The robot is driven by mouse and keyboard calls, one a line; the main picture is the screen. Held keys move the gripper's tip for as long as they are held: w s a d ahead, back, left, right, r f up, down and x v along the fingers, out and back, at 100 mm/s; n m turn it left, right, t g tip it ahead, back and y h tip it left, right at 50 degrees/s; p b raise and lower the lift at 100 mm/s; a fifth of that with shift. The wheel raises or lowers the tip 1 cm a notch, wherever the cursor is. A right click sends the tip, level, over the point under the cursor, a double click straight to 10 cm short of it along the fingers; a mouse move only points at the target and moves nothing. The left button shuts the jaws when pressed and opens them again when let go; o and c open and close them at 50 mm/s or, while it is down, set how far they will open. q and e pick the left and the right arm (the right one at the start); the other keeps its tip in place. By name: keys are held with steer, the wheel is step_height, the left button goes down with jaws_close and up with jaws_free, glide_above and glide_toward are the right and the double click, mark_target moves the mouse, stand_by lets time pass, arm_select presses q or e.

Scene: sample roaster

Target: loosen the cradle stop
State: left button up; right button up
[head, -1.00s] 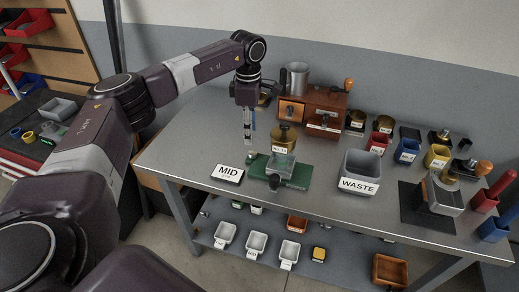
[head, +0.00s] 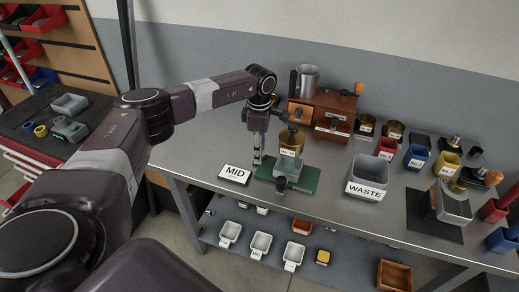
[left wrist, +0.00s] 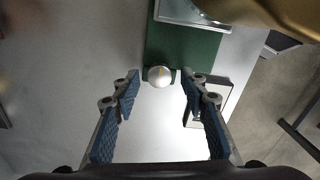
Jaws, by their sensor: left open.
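I take this knob to be the cradle stop. My left gripper (head: 257,161) points down at the left end of the base. In the wrist view its open blue-padded fingers (left wrist: 160,92) stand on either side of the knob, with gaps. The knob is not distinct in the head view. My right gripper is out of view.
Several cups and tools fill the bench's right side. The bench's left part is clear.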

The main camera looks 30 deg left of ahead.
arm_select(q)
steer(key=c, duration=1)
jaws_close()
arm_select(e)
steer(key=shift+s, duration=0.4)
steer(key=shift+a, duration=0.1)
